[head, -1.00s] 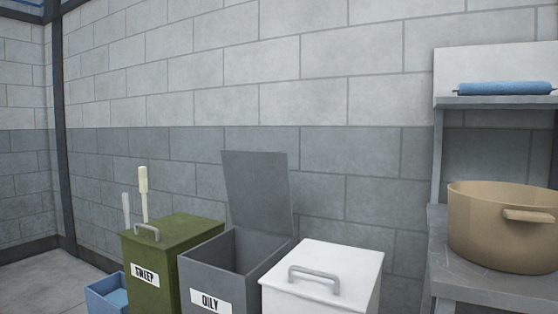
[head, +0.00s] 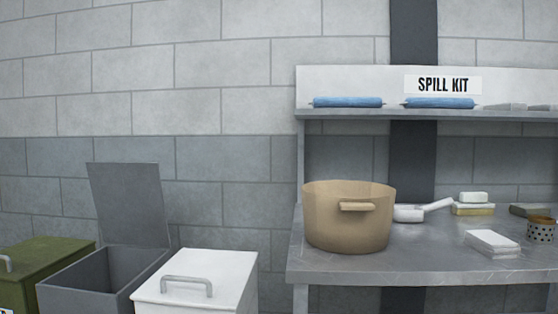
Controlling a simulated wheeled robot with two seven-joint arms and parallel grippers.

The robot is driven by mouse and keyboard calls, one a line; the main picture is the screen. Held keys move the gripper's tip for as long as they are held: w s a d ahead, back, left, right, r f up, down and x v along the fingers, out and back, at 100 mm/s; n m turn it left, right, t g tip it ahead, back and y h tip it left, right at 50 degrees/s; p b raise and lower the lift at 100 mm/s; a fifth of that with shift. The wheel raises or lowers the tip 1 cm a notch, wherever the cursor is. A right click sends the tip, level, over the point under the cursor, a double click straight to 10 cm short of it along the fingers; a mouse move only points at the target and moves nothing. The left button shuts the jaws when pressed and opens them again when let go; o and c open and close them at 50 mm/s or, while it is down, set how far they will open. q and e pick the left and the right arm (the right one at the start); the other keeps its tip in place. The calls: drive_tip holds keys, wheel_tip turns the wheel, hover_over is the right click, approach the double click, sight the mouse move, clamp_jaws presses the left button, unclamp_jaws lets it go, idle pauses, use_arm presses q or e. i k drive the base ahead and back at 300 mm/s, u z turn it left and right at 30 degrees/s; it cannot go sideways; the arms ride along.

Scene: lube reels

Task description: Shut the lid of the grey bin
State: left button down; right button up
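The grey bin (head: 75,287) stands at the lower left of the head view, between a green bin and a white bin. Its lid (head: 128,204) is open, standing up and leaning slightly back near the block wall. The part of the bin's inside that shows looks empty; its lower front is cut off by the picture edge. Neither of my grippers is in view.
The green bin (head: 50,265) and the white bin (head: 205,278) flank it with lids shut. To the right, a metal bench (head: 420,262) holds a tan pot (head: 345,222), a scoop and several blocks. A shelf (head: 370,116) above carries blue rolls.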

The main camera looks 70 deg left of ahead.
sight(128, 197)
drive_tip(key=z, duration=0.45)
drive_tip(key=k, duration=1.5)
drive_tip(key=u, duration=1.15)
